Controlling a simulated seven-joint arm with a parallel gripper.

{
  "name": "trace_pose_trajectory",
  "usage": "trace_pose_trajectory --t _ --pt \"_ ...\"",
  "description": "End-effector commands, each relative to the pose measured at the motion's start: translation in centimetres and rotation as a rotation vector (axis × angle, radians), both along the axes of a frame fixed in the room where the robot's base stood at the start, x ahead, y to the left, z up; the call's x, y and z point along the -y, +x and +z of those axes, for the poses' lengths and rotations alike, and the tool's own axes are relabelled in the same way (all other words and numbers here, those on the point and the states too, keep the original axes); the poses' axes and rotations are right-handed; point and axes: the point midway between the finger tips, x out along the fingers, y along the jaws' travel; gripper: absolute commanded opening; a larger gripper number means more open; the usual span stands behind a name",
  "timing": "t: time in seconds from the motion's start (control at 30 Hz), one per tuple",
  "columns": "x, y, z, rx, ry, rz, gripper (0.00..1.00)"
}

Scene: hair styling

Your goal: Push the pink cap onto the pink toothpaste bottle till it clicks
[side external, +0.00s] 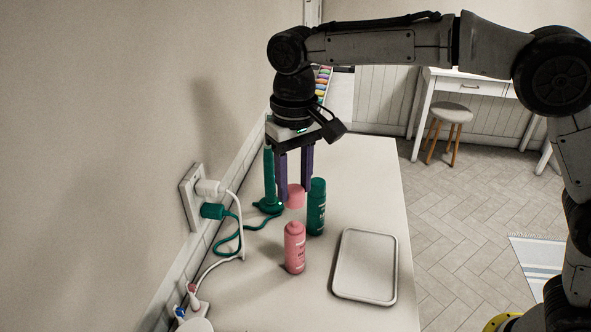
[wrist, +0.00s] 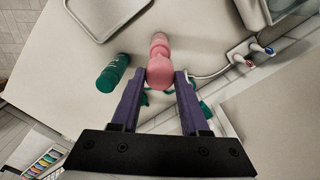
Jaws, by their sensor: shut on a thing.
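The pink toothpaste bottle (side external: 294,248) stands upright on the white counter, left of the tray. The pink cap (side external: 295,197) is held between the fingertips of my gripper (side external: 295,190), in the air above the counter and clear of the bottle. In the side view the cap appears above the bottle's top with a gap between them. In the wrist view the cap (wrist: 160,72) sits between the purple fingers (wrist: 159,80), and the bottle (wrist: 159,42) shows just beyond it, partly hidden by the cap.
A green bottle (side external: 317,207) stands close to my gripper on the right. A green upright appliance (side external: 269,180) with a cord stands by the wall. A white tray (side external: 365,266) lies right of the pink bottle. Plugs and cords (side external: 211,189) run along the left wall.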

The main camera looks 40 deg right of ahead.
Motion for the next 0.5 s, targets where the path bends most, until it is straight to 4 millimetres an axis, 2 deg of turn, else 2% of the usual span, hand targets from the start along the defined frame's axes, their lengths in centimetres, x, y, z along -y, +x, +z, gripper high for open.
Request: trace_pose_trajectory --t 0.5 --pt "0.0 0.0 -3.2 -0.001 -0.001 0.0 0.0"
